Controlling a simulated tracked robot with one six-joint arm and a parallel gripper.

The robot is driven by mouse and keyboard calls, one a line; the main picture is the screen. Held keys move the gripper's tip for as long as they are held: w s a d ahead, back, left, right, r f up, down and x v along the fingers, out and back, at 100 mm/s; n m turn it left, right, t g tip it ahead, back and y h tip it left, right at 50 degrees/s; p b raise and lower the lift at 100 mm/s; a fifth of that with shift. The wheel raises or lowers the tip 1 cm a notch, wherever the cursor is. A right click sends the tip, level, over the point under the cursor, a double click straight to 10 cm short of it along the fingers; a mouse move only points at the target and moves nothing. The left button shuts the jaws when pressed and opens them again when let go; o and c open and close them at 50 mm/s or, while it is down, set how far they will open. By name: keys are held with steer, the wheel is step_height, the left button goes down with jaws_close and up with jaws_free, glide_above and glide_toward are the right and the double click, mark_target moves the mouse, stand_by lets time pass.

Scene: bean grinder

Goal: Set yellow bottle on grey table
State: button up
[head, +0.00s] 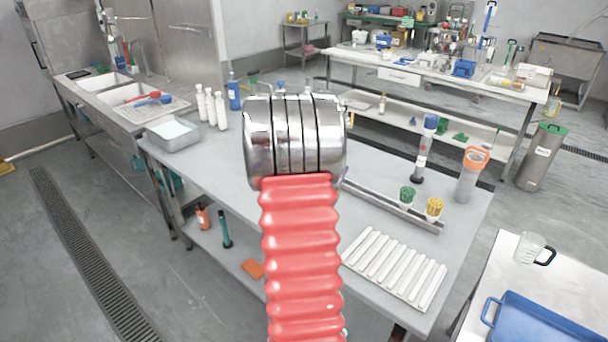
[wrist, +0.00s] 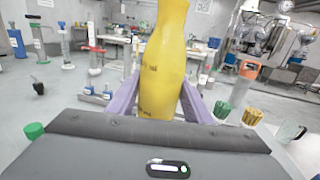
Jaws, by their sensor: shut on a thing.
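The yellow bottle (wrist: 165,62) stands upright in the middle of the wrist view, and its top runs out of the frame. My gripper (wrist: 160,98) is shut on it, with one purple finger on each side of its lower part. The bottle's base is hidden behind the dark gripper body, so I cannot tell what lies under it. In the head view, the grey table (head: 222,150) fills the middle. My red and chrome arm covers part of it and hides the gripper and the bottle.
A metal tray (head: 173,134) and white bottles (head: 211,107) stand at the table's left. At its right are a white ribbed rack (head: 396,267), cups of green sticks (head: 407,197) and yellow sticks (head: 434,208), and an orange-topped container (head: 470,175). The table's left-centre has bare space.

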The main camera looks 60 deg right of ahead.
steer(key=shift+f, duration=2.65)
steer(key=shift+f, duration=2.1)
steer(key=shift+f, duration=0.1)
steer(key=o, duration=1.3)
steer(key=a, duration=1.2)
steer(key=shift+s, duration=0.2)
